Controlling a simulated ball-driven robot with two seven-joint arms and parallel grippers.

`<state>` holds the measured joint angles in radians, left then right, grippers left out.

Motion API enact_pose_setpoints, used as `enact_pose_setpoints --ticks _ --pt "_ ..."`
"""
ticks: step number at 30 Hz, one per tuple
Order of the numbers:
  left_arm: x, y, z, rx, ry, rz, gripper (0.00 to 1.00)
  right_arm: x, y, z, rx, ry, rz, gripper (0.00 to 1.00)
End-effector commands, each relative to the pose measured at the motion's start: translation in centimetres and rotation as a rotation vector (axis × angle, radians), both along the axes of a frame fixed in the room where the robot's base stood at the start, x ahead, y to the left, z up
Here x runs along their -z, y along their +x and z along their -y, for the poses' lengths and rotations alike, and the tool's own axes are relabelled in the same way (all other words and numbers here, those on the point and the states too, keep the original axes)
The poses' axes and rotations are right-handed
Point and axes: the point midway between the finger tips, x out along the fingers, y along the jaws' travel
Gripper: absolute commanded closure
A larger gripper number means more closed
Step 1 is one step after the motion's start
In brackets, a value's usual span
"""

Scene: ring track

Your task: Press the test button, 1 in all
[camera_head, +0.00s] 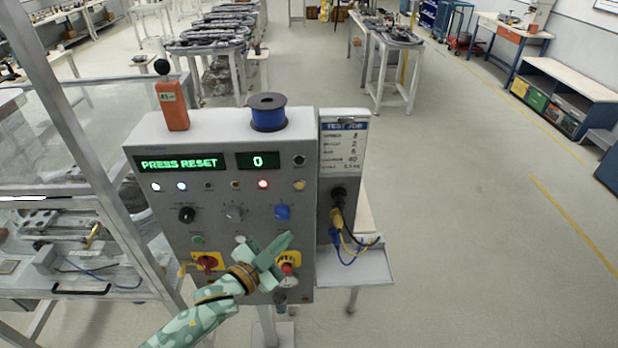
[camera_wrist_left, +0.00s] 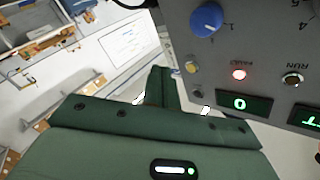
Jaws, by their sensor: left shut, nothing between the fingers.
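The grey control panel (camera_head: 222,180) stands upright, its display (camera_head: 180,163) reading PRESS RESET and a smaller display (camera_head: 258,161) reading 0. A green button (camera_head: 198,239) and a pale button (camera_head: 240,239) sit low on its face; I cannot read which is the test button. My left gripper (camera_head: 283,243) is shut and empty in front of the panel's lower right, partly covering that area. In the left wrist view its fingers (camera_wrist_left: 160,88) are together, and the panel (camera_wrist_left: 260,50) appears upside down at upper right. My right gripper is not in view.
A red mushroom button (camera_head: 287,268) on yellow is just below my left fingertips. A red switch (camera_head: 207,262) and a blue knob (camera_head: 282,212) are nearby. A side shelf (camera_head: 355,268) with cables adjoins the right. A framed enclosure stands left; floor at right is clear.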

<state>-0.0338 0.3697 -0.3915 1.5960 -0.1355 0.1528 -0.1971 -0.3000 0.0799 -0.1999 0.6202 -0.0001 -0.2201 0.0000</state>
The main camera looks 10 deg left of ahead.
Motion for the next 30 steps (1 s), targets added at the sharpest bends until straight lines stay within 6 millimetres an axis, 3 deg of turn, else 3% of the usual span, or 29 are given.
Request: enact_pose_setpoints --ticks 3,9,22,30 --pt "-3.0 -0.3 1.4 0.040 -0.016 0.083 1.00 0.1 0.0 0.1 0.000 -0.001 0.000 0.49" --pt "-5.5 -0.7 2.4 0.071 -0.031 0.165 1.00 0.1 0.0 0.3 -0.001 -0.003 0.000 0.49" --pt "-5.7 -0.6 2.3 0.074 -0.022 0.182 1.00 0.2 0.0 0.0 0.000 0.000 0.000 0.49" --pt "-5.5 2.0 1.6 0.074 -0.022 0.183 1.00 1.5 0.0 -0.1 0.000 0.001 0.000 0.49"
